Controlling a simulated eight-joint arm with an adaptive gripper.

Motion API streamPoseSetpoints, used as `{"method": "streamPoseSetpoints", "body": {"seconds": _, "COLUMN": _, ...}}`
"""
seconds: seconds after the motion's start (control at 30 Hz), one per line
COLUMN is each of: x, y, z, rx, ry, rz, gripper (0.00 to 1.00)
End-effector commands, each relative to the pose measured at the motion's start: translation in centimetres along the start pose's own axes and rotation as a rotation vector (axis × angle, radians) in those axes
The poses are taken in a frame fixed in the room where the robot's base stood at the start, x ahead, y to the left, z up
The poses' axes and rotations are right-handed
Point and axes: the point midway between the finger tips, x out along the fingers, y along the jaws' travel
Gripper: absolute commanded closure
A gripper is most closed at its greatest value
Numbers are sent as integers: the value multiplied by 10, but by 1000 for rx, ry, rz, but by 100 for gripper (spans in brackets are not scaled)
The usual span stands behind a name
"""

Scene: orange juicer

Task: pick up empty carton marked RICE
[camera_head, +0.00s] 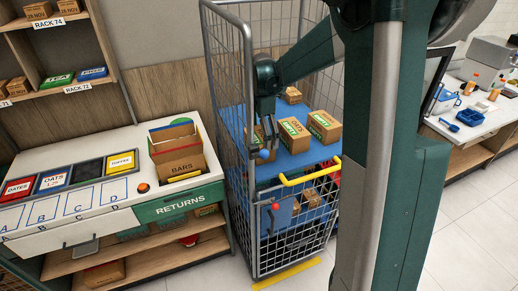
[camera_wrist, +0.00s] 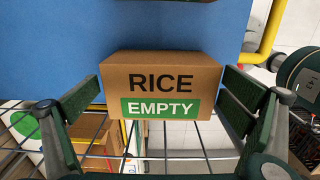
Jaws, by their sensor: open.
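The carton marked RICE, with a green EMPTY label, (camera_wrist: 160,78) is in the middle of the wrist view. It is brown, its lettering is upright in the view, and it lies against the blue surface (camera_wrist: 45,50). My gripper (camera_wrist: 163,95) is open, with a green-padded finger to the left and right of the carton's lower part. Gaps show beside the carton, and nothing is gripped. In the head view my gripper (camera_head: 268,130) hangs inside the wire cage trolley (camera_head: 229,80). I cannot pick out the RICE carton for certain there.
Cartons (camera_head: 293,135) (camera_head: 325,126) stand on the trolley's blue shelf, one reading OATS. A yellow bar (camera_head: 310,174) crosses above the front wire gate (camera_head: 295,230). The RETURNS counter (camera_head: 180,205) with an open carton (camera_head: 178,155) is at left. Wire mesh (camera_wrist: 210,157) shows below the RICE carton.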

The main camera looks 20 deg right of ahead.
Motion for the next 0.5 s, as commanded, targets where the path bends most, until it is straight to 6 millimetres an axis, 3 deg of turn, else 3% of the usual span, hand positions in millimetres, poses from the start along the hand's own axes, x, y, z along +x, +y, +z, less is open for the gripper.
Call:
{"method": "streamPoseSetpoints", "body": {"seconds": 0.2, "x": 24, "y": -1, "z": 0, "rx": 0, "ry": 0, "rz": 0, "gripper": 0}}
{"method": "streamPoseSetpoints", "body": {"seconds": 0.5, "x": 32, "y": -1, "z": 0, "rx": 0, "ry": 0, "rz": 0, "gripper": 0}}
